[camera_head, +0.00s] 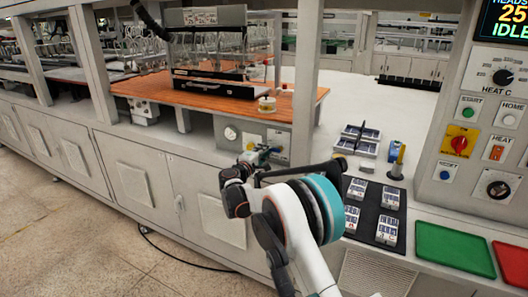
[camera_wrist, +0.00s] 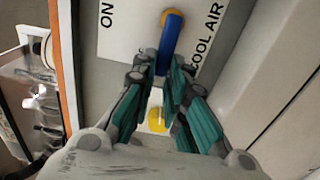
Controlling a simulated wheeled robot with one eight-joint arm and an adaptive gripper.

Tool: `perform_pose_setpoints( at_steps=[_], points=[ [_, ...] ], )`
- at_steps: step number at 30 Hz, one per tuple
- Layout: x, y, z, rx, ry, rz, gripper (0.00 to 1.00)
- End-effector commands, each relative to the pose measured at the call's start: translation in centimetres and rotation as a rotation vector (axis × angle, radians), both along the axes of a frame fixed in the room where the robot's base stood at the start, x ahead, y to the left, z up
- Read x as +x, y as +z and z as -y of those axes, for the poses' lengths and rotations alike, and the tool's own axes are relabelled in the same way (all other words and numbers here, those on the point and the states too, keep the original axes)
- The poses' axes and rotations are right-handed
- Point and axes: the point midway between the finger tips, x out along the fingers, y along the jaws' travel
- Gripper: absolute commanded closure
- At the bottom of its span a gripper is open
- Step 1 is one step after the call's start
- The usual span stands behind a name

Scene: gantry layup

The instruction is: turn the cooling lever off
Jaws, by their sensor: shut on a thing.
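The cooling lever (camera_wrist: 170,38) is a blue handle on an orange pivot at the top of the wrist view. It runs down the picture from the pivot in front of a white label plate (camera_wrist: 130,30), with "ON" on the left and "COOL AIR" on the right. My gripper (camera_wrist: 166,66) is shut on the lever's handle, its teal fingers on both sides. The handle's far end is partly hidden between the fingers. In the head view my gripper (camera_head: 261,153) is at the grey cabinet front below the wooden bench; the lever is mostly hidden there.
A yellow part (camera_wrist: 156,119) shows between the fingers. A round gauge (camera_head: 230,133) is left of my gripper. To the right are a black mat (camera_head: 372,216) with several blue-white packs, a green tray (camera_head: 454,248), a red tray (camera_head: 511,262) and a control panel (camera_head: 478,140).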

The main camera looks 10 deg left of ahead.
Motion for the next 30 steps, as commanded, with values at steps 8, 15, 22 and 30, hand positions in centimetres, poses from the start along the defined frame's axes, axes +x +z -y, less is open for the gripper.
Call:
perform_pose_setpoints(
  at_steps=[8, 15, 22, 30],
  points=[
    [0.0, -0.1, -0.1, 0.001, 0.001, -0.001, 0.85],
    [0.0, -0.1, 0.0, 0.001, 0.001, 0.000, 0.67],
    [-0.3, 0.0, -0.1, 0.001, 0.001, 0.000, 0.67],
    [-4.0, 0.0, -1.6, 0.001, 0.003, 0.000, 0.67]
  ],
)
